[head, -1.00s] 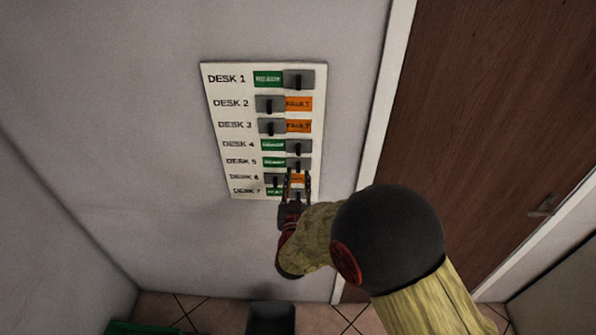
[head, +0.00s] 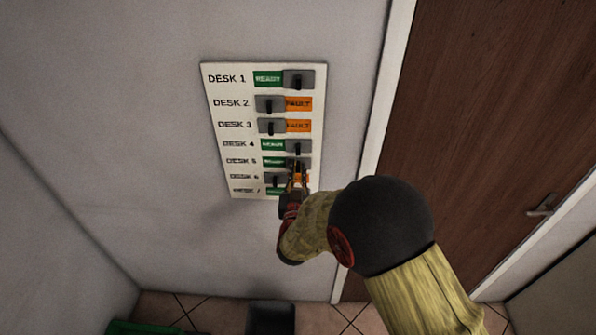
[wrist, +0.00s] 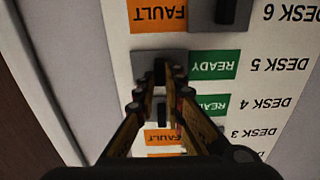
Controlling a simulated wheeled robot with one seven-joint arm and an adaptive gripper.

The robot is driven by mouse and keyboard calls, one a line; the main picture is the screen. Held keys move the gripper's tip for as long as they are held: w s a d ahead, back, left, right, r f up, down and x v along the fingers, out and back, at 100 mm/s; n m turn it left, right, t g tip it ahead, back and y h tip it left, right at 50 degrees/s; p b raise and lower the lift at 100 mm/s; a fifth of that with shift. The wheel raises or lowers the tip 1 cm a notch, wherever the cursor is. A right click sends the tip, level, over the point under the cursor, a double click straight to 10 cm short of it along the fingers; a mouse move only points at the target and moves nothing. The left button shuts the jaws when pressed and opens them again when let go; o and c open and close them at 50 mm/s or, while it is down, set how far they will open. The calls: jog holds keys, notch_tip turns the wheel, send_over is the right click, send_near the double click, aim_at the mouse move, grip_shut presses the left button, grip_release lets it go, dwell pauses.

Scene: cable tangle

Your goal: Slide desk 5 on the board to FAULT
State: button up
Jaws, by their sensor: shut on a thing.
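The white board (head: 236,85) hangs on the wall with rows of sliders for several desks. In the desk 5 row, the green READY label (head: 274,161) shows, and the grey slider (head: 304,161) covers the right side. The wrist view shows this row upside down, with the READY label (wrist: 214,65) beside the grey slider (wrist: 143,62). My gripper (head: 299,168) reaches up from below. In the wrist view my gripper (wrist: 160,80) is shut on the dark knob (wrist: 159,68) of the desk 5 slider. The fingers partly hide the slider.
The desk 4 slider (head: 304,147) is just above and also shows READY. The desk 6 slider (head: 270,178) is just below, at the left, with an orange FAULT label (wrist: 158,14). A brown door (head: 480,120) stands to the right.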

grip_shut()
dwell(0.3)
jog(key=a+b, duration=0.3)
jog(key=a, duration=0.5)
jog(key=shift+w, duration=0.15)
jog(key=shift+r, duration=0.1)
jog(key=shift+o, duration=2.3)
grip_release()
jog(key=shift+a, duration=0.15)
jog(key=shift+o, duration=0.7)
